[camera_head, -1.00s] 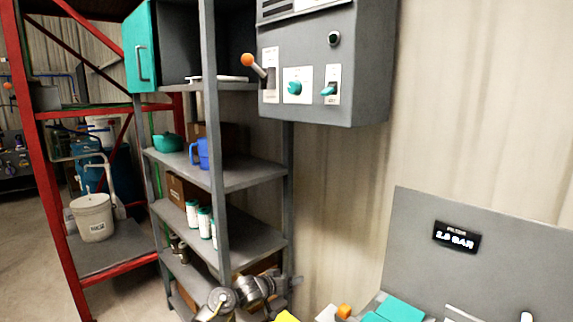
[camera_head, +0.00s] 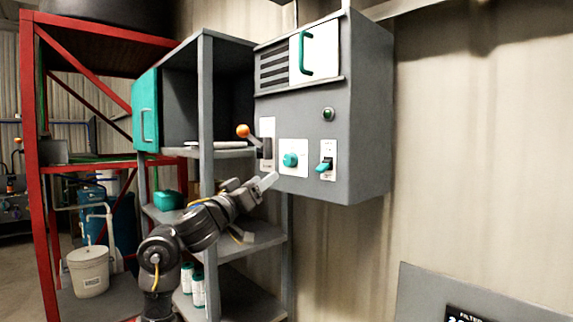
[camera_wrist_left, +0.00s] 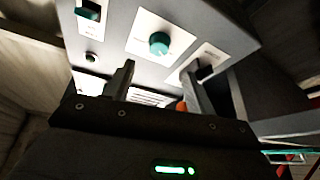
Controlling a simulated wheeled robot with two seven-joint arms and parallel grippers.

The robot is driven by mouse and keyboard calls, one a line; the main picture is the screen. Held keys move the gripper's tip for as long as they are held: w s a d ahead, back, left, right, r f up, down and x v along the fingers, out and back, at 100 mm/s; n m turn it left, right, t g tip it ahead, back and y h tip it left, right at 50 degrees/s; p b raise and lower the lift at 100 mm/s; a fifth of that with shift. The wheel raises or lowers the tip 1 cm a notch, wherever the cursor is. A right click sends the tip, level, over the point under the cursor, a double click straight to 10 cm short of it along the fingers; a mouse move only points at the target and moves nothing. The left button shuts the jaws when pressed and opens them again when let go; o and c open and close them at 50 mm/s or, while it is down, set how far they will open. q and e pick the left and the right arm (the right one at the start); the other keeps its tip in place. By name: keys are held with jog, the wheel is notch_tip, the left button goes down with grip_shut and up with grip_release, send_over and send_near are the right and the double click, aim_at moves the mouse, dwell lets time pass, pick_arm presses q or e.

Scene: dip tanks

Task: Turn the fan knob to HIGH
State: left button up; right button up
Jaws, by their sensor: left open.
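The teal round fan knob (camera_head: 290,160) sits on a white plate on the front of the grey control box (camera_head: 365,110). In the left wrist view the knob (camera_wrist_left: 159,43) shows just beyond and between my fingers, with a gap to them. My left gripper (camera_head: 252,186) is open and empty, just below and left of the knob in the head view. Its two fingers also show in the left wrist view (camera_wrist_left: 158,84). The plate's lettering is too small to read, so I cannot tell the knob's setting. My right gripper is in no view.
A lever with an orange ball (camera_head: 243,131) is left of the knob, close to my left gripper. A teal toggle switch (camera_head: 325,165) is on its right, and a green button (camera_head: 327,114) above. Grey shelving (camera_head: 207,100) stands left of the box.

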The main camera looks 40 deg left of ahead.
aim_at(287, 163)
pick_arm(q)
jog(key=p+x, duration=0.2)
jog(key=x, duration=0.2)
jog(key=p+x, duration=0.1)
jog(key=x, duration=0.4)
jog(key=shift+d+p, duration=0.15)
jog(key=shift+p, duration=0.25)
jog(key=shift+w, duration=0.4)
